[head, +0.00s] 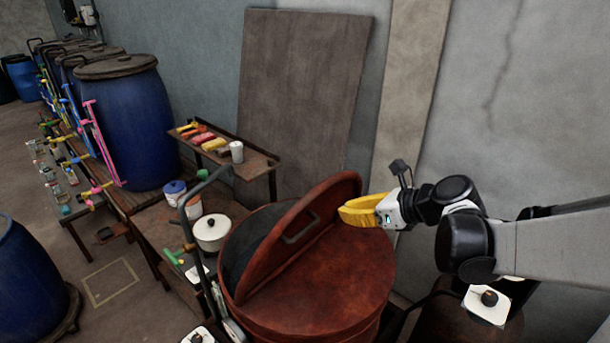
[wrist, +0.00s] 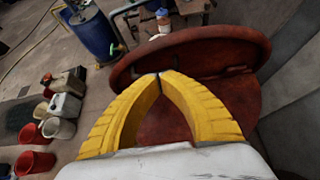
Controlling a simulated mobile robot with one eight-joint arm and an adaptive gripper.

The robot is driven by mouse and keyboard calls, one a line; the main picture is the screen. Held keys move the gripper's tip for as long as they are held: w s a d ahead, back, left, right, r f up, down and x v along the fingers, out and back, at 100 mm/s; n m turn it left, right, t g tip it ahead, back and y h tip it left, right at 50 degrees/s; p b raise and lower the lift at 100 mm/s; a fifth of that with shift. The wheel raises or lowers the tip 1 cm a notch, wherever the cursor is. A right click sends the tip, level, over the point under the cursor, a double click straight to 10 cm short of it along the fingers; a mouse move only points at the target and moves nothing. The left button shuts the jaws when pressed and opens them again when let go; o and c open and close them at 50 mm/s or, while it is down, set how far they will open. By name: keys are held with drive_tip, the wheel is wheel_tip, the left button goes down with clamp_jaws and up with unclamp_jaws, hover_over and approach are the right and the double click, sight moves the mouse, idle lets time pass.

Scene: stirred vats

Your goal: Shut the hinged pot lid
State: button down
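A large red pot (head: 335,327) stands at the lower middle of the head view. Its hinged red lid (head: 335,195) is raised and tilted, with a metal handle (head: 300,228) on its face. The dark inside of the pot shows to the lid's left, and a flat red top covers the right part. My gripper (head: 343,212) has yellow fingers and is beside the right side of the raised lid. In the wrist view, the fingertips (wrist: 160,75) meet with nothing between them, and the lid (wrist: 205,50) spans just beyond them. I cannot tell whether they touch it.
A white lidded pot (head: 211,233) stands on a bench left of the red pot. A small shelf (head: 258,160) holds coloured items and a white cup. Blue barrels (head: 125,120) stand at the left. A brown board (head: 300,90) leans on the wall behind.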

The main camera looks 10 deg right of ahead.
sight(302, 205)
drive_tip(key=x, duration=0.3)
drive_tip(key=r+x, duration=0.1)
drive_tip(key=x, duration=0.7)
drive_tip(key=shift+w+a+r+p, duration=0.35)
drive_tip(key=shift+w+a+r, duration=0.05)
drive_tip(key=shift+w, duration=0.05)
drive_tip(key=shift+w+a, duration=0.25)
drive_tip(key=shift+w, duration=0.1)
drive_tip(key=shift+w, duration=0.1)
